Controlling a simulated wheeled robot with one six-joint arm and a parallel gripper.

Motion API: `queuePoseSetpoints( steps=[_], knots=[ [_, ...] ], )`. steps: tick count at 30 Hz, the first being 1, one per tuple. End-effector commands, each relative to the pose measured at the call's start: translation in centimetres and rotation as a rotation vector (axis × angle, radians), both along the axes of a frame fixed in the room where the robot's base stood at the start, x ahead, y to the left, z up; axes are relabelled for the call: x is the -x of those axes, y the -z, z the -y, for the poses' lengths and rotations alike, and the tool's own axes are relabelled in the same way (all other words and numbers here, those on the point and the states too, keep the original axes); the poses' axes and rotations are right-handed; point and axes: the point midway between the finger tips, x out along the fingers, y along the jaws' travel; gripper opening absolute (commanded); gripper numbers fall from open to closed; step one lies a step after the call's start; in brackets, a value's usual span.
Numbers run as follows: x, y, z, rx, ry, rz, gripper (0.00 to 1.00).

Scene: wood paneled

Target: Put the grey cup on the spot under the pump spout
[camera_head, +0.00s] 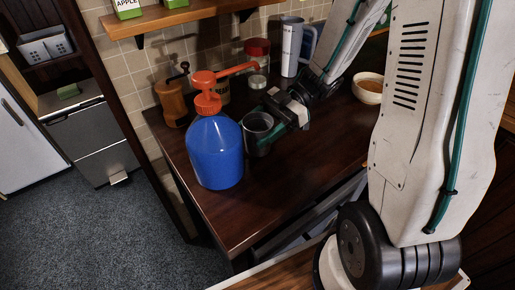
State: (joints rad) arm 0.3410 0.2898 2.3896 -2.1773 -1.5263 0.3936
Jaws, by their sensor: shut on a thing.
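The grey cup (258,131) is upright on or just above the dark wooden counter, right of the pump bottle. My gripper (268,129) is shut on the cup from its right side. The fingers cover part of the cup. The blue pump bottle (215,151) stands near the counter's left edge. Its orange pump spout (237,69) points right and slightly back, above and behind the cup. No marked spot under the spout can be made out. I cannot tell whether the cup's base touches the counter.
A bowl (369,88) sits at the right. The dark counter (232,218) is bare at the front.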

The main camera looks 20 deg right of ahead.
Motion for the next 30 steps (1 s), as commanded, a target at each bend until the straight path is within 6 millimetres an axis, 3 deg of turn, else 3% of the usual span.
queuePoseSetpoints(
  steps=[25,26,27,28,30],
  knots=[
    [0.02,1.04,0.0,-0.001,0.0,0.0,0.33],
    [0.02,1.0,0.0,-0.001,0.0,0.0,0.67],
    [0.02,0.99,-0.01,-0.001,0.0,0.0,0.79],
    [0.02,0.99,-0.01,-0.001,0.0,0.0,0.84],
    [0.02,0.99,-0.01,-0.001,0.0,0.0,0.84]
  ],
)
